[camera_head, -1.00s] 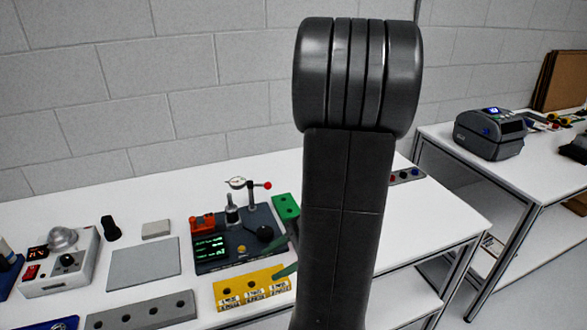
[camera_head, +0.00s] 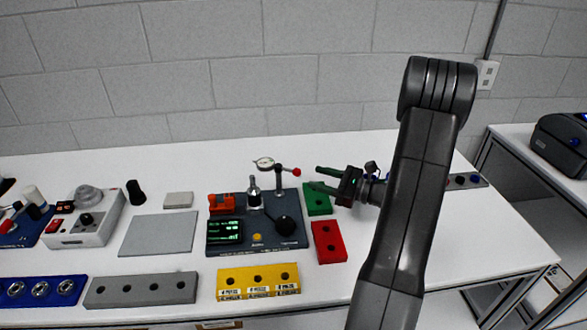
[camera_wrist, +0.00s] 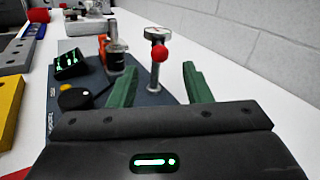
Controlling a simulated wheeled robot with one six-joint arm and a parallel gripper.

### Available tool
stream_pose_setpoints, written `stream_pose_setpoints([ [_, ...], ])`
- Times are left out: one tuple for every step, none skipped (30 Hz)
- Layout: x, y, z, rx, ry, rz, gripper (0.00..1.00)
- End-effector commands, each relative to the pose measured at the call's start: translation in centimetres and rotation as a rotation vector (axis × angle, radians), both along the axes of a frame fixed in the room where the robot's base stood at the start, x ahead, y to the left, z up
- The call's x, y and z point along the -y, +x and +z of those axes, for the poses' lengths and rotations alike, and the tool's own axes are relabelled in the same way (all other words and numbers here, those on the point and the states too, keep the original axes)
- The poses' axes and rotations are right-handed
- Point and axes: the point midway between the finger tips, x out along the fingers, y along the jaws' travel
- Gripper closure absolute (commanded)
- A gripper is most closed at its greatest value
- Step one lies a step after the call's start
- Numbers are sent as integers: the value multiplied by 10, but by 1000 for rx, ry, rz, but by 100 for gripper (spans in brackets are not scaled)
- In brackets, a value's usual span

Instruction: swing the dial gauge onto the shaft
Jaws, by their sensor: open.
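The dial gauge (camera_head: 265,163) is a small round white dial on an arm atop a thin metal post (camera_head: 279,182), with a red ball knob (camera_head: 297,171) at the arm's right end. The shaft (camera_head: 253,194) is a short metal cylinder standing left of the post on the dark encoder base (camera_head: 289,231). In the wrist view the gauge (camera_wrist: 157,33) appears right of the shaft (camera_wrist: 116,55), apart from it. My gripper (camera_head: 318,178) is open and empty, right of the post, its green fingers pointing toward the knob. In the wrist view the knob (camera_wrist: 159,54) appears between the fingers, farther out.
A green block (camera_head: 318,205) lies under my gripper, and a red block (camera_head: 328,242) is nearer. A yellow block (camera_head: 258,281) lies before the base. A black knob (camera_head: 284,228) and a lit display (camera_head: 224,231) are on the base. A grey plate (camera_head: 158,235) lies left.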

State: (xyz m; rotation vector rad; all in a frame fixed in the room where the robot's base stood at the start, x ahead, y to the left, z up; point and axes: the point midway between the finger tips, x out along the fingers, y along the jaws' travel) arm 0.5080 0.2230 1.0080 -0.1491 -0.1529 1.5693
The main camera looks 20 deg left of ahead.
Motion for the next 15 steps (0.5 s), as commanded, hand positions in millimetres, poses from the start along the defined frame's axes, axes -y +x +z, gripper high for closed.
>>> stream_pose_setpoints([
  [-13, -2, 2, -1, -1, 6, 55],
  [-20, -1, 2, -1, -1, 5, 55],
  [-29, -1, 2, -1, -1, 6, 55],
  [-35, -2, 2, -1, -1, 5, 55],
  [-41, -2, 2, -1, -2, 5, 55],
  [-49, -2, 2, 0, -2, 5, 55],
  [-55, -2, 2, 0, -1, 6, 55],
  [-60, -2, 2, -1, -2, 4, 55],
  [-66, -2, 2, -1, -2, 4, 55],
  [-71, -2, 1, -1, -2, 5, 55],
  [-75, -1, 1, -1, -2, 4, 55],
  [-79, -1, 1, 0, -2, 3, 55],
  [-82, -1, 1, 0, -2, 3, 55],
  [-85, -1, 1, 1, -3, 3, 55],
  [-87, -1, 1, 1, -2, 2, 55],
])
